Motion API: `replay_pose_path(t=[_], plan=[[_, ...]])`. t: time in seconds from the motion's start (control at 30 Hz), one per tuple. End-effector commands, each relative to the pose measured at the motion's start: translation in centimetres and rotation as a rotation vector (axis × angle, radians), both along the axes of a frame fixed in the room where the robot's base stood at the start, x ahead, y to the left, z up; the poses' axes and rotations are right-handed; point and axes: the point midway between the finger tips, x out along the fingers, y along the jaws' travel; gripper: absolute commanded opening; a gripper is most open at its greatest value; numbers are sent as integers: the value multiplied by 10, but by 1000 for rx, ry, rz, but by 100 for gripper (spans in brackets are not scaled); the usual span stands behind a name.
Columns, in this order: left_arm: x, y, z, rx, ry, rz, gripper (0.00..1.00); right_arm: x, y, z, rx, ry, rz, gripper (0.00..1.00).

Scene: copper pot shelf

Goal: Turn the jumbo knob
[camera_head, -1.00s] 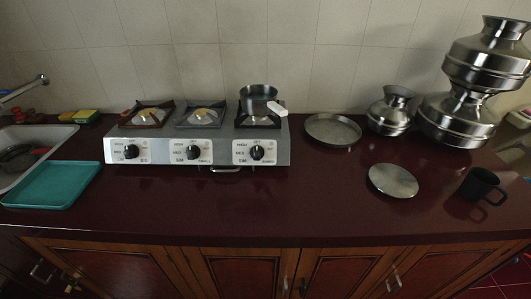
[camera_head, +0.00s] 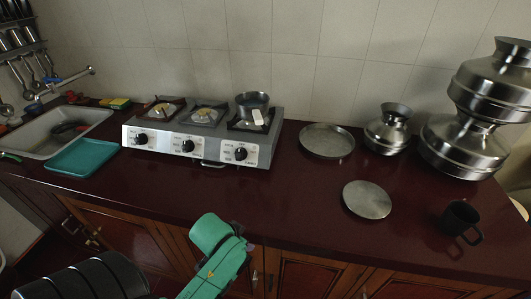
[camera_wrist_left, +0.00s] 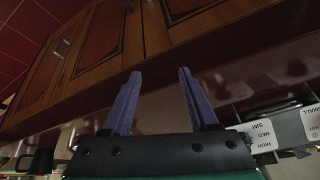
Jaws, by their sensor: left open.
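The stove (camera_head: 205,162) has three black knobs on white panels: a left knob (camera_head: 142,138), a middle knob (camera_head: 188,146) and a right knob (camera_head: 241,154). The size labels are too small to read in the head view. In the left wrist view, one panel (camera_wrist_left: 262,135) reads SIM, MED, HIGH, and a neighbouring panel (camera_wrist_left: 311,120) reads SMALL. My left gripper (camera_wrist_left: 158,72) is open, its two purple fingers apart with nothing between them. It is low near the cabinet fronts, apart from the knobs. My right gripper cannot be seen.
A pan (camera_head: 252,100) with a white handle sits on the right burner. A flat tray (camera_head: 328,141), a round lid (camera_head: 367,199), a dark mug (camera_head: 461,218) and metal pots (camera_head: 462,146) stand to the right. A teal tray (camera_head: 82,158) lies left.

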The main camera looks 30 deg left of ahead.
Motion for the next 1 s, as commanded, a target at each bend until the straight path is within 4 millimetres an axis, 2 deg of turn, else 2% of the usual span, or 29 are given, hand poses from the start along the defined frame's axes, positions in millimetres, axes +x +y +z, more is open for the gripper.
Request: replay_pose_path(t=[0.27,0.43,0.57,0.63,0.77,1.0], plan=[[55,65,47,42,-316,190,60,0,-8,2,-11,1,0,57],[90,111,100,48,-584,290,60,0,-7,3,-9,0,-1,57],[103,131,130,40,-723,319,60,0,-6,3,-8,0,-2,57],[108,135,133,35,-743,323,60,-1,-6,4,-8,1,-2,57],[126,141,126,36,-742,322,60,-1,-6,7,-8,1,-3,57],[182,160,102,37,-740,323,60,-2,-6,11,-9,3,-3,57]])
